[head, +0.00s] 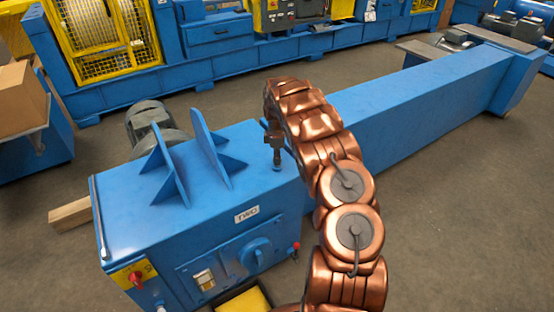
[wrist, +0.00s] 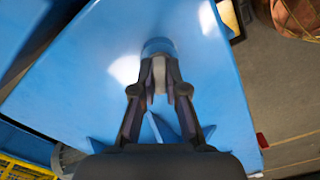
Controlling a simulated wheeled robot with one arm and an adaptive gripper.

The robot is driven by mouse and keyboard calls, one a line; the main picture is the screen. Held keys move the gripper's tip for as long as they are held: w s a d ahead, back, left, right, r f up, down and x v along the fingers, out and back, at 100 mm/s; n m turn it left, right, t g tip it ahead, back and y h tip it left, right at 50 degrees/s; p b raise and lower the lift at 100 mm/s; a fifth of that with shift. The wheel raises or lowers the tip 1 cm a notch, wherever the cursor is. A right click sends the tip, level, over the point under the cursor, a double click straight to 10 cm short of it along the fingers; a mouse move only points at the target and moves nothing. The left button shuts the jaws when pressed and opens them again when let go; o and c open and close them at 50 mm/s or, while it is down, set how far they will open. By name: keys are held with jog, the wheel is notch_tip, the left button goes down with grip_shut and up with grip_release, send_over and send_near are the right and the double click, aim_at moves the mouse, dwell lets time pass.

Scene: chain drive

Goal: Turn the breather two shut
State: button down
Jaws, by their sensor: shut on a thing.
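The blue housing marked TWO (head: 247,214) fills the lower left of the head view. Breather two (head: 277,168) is a small round fitting on the housing's top, near the start of the long blue beam. In the wrist view its round blue base lies just past the fingertips, and its pale grey part (wrist: 159,72) sits between them. My gripper (head: 276,152) points down onto it from above. In the wrist view my gripper (wrist: 160,88) is shut on the breather. The fingers hide part of it, and I cannot tell how far it is turned.
Upright blue plates (head: 208,147) stand on the housing left of my gripper. A grey motor (head: 150,120) sits behind it. A dial (head: 256,252), a red-tipped lever (head: 295,247) and a red switch (head: 136,278) are on the front. Grey floor lies open at right.

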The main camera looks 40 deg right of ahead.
jog(key=m+b, duration=0.2)
jog(key=m, duration=0.2)
jog(key=shift+a+f, duration=0.1)
jog(key=m+b, duration=0.2)
jog(key=m, duration=0.2)
jog(key=m+b, duration=0.1)
jog(key=m, duration=0.2)
jog(key=shift+m, duration=0.3)
jog(key=m, duration=0.3)
jog(key=shift+m+b, duration=0.3)
jog(key=shift+b, duration=0.1)
jog(key=m, duration=0.3)
jog(key=shift+m, duration=0.3)
jog(key=m+b, duration=0.1)
jog(key=m, duration=0.2)
jog(key=shift+m, duration=0.3)
jog(key=m, duration=0.3)
jog(key=shift+m, duration=0.3)
jog(key=shift+r+m+b, duration=0.2)
jog(key=shift+m+b, duration=0.15)
jog(key=shift+m, duration=1.55)
